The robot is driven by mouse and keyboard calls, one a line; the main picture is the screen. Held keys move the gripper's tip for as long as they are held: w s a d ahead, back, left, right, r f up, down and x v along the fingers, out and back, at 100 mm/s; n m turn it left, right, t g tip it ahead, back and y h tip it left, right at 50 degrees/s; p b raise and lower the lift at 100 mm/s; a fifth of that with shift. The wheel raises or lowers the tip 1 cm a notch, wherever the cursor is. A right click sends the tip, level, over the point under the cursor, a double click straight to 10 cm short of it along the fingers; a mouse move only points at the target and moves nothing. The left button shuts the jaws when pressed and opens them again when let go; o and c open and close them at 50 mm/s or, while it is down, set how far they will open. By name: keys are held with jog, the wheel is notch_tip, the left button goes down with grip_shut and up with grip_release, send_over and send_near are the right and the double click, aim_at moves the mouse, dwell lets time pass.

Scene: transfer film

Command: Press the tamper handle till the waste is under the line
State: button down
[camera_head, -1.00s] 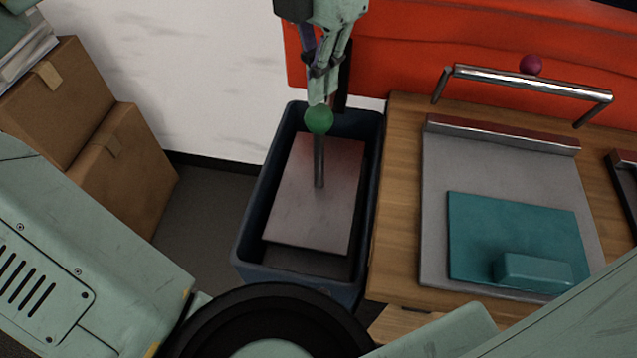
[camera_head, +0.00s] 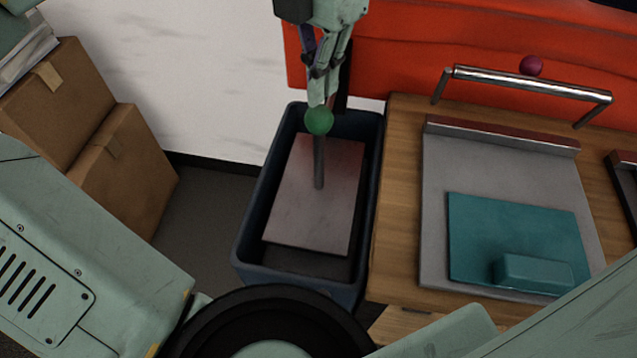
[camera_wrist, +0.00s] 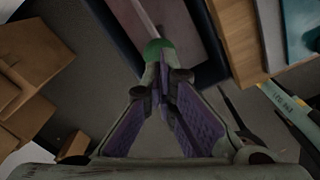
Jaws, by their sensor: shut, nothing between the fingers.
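The tamper has a green ball handle (camera_head: 319,120) on a grey rod above a flat plate (camera_head: 315,205). The plate lies inside a dark blue bin (camera_head: 246,235). My gripper (camera_head: 318,98) is shut and empty, with its fingertips at the top of the green ball, apparently touching it. In the wrist view the green ball (camera_wrist: 157,48) shows just beyond my closed fingertips (camera_wrist: 160,68). The waste under the plate is hidden, and I cannot make out a line on the bin.
A wooden bench (camera_head: 400,200) stands right of the bin, with a grey board (camera_head: 440,165), a teal sheet (camera_head: 480,220) with a teal block (camera_head: 540,272), and a metal bar (camera_head: 530,84). Cardboard boxes (camera_head: 125,165) stand at left. An orange panel (camera_head: 430,40) rises behind.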

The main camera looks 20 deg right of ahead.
aim_at(319, 137)
jog(key=shift+f, duration=0.1)
jog(key=shift+f+b, duration=3.75)
jog(key=shift+f, duration=1.25)
jog(key=shift+r+p, duration=5.7)
jog(key=shift+r, duration=1.4)
